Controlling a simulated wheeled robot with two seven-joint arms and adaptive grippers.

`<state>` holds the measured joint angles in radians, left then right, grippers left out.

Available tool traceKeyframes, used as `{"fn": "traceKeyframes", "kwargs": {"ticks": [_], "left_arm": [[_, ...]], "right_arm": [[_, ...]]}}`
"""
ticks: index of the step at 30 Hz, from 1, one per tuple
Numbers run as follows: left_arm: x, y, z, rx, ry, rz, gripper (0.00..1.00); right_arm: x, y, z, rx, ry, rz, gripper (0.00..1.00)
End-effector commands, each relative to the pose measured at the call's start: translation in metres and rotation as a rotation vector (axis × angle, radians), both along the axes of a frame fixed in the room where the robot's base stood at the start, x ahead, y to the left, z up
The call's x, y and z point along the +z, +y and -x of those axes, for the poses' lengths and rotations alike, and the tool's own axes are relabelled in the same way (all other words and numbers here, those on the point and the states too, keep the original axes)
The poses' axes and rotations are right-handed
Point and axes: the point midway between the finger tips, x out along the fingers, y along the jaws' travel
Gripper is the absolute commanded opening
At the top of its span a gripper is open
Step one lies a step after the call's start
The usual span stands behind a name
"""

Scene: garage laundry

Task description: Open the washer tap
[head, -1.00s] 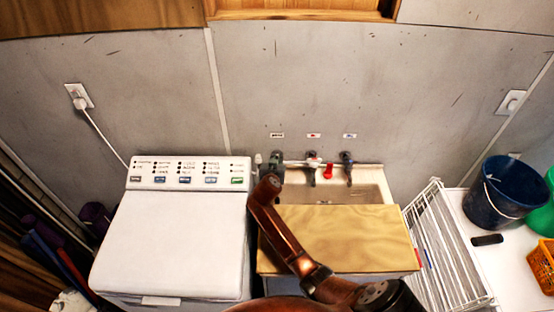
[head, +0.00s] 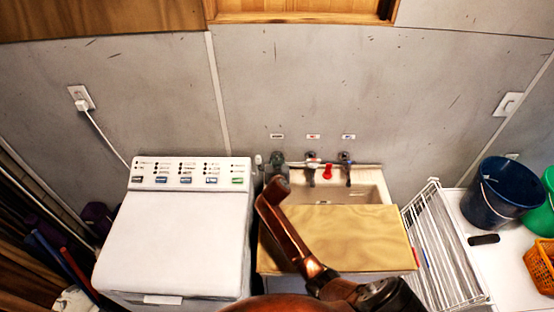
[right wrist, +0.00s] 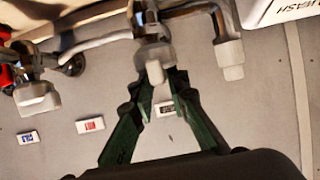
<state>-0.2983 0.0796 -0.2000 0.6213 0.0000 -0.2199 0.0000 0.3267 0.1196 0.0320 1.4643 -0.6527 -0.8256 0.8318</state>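The washer tap (head: 271,157) is the leftmost of the taps on the wall behind the sink, below the leftmost label. In the right wrist view its pale handle (right wrist: 155,72) points toward the camera. My right gripper (right wrist: 160,80) has its green fingers spread, with the tips on either side of this handle. I cannot tell whether they touch it. In the head view the right gripper (head: 278,166) is at this tap and partly hides it. My left gripper is not in view.
The middle tap (head: 311,160) and right tap (head: 346,158) stand close by, with a red piece (head: 328,172) between them. A wooden board (head: 350,235) covers the front of the sink (head: 365,190). The washer (head: 175,240) is left; a white rack (head: 440,245) is right.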

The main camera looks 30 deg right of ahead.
Motion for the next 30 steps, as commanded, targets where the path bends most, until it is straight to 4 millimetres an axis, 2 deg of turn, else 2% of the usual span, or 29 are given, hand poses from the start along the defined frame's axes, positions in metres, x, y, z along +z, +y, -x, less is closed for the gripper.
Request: {"fn": "traceKeyframes", "kwargs": {"ticks": [1, 4, 17, 23, 30], "left_arm": [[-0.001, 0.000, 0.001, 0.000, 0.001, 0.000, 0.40], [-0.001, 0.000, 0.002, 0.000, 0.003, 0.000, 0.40], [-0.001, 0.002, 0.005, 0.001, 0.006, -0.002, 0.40], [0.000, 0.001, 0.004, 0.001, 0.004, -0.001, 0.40], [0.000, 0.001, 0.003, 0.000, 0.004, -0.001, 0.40]], "right_arm": [[-0.012, 0.002, 0.003, -0.001, 0.019, -0.011, 0.22], [-0.013, 0.003, 0.003, 0.000, 0.019, -0.011, 0.28], [-0.007, 0.004, 0.005, 0.000, 0.011, -0.009, 0.28], [0.005, 0.018, 0.026, 0.001, 0.007, -0.010, 0.28], [0.025, 0.041, 0.067, 0.000, 0.008, -0.010, 0.28]]}}
